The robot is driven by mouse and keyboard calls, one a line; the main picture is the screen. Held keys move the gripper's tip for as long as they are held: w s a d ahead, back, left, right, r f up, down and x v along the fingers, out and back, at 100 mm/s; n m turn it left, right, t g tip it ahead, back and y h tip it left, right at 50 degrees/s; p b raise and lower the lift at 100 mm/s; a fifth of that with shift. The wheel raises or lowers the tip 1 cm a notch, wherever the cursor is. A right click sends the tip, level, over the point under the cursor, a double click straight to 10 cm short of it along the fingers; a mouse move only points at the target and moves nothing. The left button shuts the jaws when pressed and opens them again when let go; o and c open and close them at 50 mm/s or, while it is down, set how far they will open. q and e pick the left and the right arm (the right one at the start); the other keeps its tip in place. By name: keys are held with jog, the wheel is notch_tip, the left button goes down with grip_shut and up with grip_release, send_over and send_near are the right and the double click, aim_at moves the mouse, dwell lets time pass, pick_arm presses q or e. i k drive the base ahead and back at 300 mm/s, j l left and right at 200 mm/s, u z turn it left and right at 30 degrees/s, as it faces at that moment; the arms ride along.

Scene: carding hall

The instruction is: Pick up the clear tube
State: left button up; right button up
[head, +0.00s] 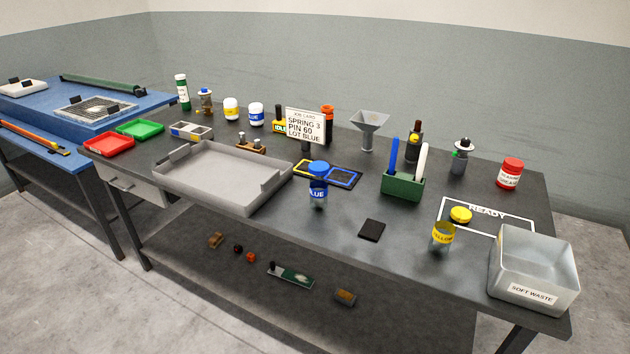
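Two small see-through containers stand on the dark workbench (285,225). One (318,191) has a blue cap and a blue band reading "BLUE"; it stands upright at the front middle. The other (443,237) has a yellow band, its lettering partly legible as "YELLOW", and no cap on top; it stands near the front right. A yellow round cap (460,215) lies behind it in the outlined area marked "READY". I cannot tell which container is the clear tube. Neither of my grippers is in view.
A grey bin (538,262) marked "SOFT WASTE" stands at the right end. A large grey tray (215,178) fills the left middle. A job card (305,126) stands behind.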

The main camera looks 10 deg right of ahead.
aim_at(318, 185)
jog(key=l+u, duration=0.25)
jog(key=l, duration=0.4)
jog(key=k+l+u, duration=0.25)
jog(key=l, duration=0.35)
jog(key=i, duration=0.1)
